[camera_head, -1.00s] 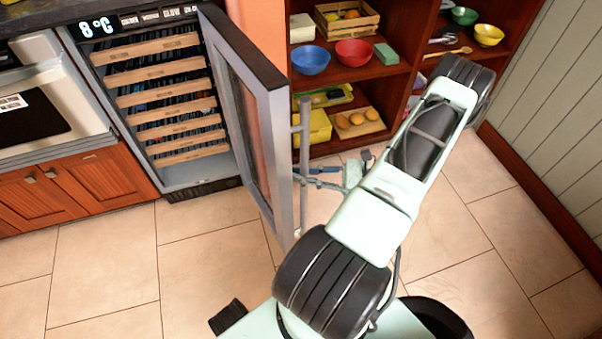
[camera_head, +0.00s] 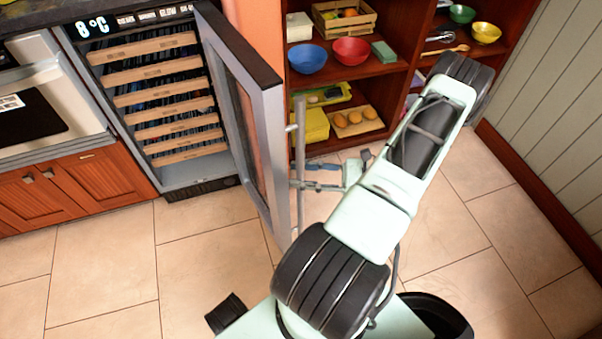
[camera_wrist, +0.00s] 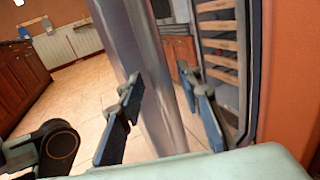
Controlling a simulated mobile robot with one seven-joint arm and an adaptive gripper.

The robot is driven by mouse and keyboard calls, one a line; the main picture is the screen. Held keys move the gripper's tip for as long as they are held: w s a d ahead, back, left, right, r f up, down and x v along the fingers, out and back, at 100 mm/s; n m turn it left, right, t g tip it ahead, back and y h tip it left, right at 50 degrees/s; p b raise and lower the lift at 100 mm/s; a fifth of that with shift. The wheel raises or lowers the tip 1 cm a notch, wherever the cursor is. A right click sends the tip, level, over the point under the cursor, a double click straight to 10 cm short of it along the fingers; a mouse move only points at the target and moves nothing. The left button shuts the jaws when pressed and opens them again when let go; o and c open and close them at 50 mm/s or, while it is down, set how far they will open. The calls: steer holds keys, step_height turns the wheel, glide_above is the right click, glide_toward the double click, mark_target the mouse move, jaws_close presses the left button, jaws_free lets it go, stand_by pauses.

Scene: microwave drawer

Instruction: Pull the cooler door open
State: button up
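The cooler door (camera_head: 262,150) stands wide open, swung out toward me from the cooler (camera_head: 160,110). Its vertical handle bar (camera_head: 299,150) is on the door's right-hand side in the head view. My gripper (camera_head: 302,180) is at the handle's middle height, its fingers pointing left toward the bar. In the wrist view, my gripper's (camera_wrist: 165,110) fingers are spread apart, with an upright grey metal part (camera_wrist: 150,80) of the door or handle between them. A gap shows beside the fingers. Any contact with the bar cannot be made out.
An open shelf unit (camera_head: 350,75) with bowls, crates and food stands behind the door and my arm. An oven (camera_head: 45,100) and wooden cabinets (camera_head: 75,185) are at left. The tiled floor (camera_head: 110,270) in front is clear. A panelled wall (camera_head: 560,120) is at right.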

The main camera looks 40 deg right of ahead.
steer(key=v, duration=1.2)
stand_by(0.3)
